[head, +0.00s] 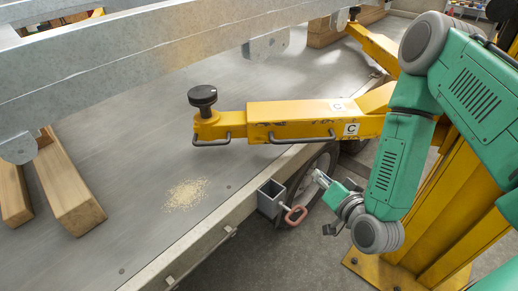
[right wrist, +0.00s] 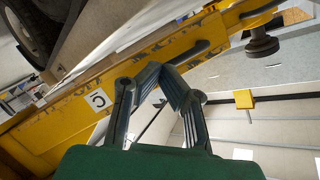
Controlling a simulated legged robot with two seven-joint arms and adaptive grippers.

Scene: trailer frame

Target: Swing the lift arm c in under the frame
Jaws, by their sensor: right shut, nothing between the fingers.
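The yellow lift arm c (head: 290,112), with two white C labels, reaches left from the yellow post (head: 460,215). A round black pad (head: 202,96) tops its end. In the picture the pad lies below the galvanised frame beam (head: 130,50), clear of it. Bar handles run along the arm's near side. My right gripper (head: 319,176) is below the arm in the head view, partly hidden by its wrist. In the right wrist view its fingers (right wrist: 155,68) are shut and empty, close to a bar handle (right wrist: 187,53); contact is unclear. My left gripper is out of view.
A grey deck (head: 120,130) carries wooden blocks (head: 65,185) at left and a pile of sawdust (head: 186,193). Another yellow arm (head: 375,45) is behind.

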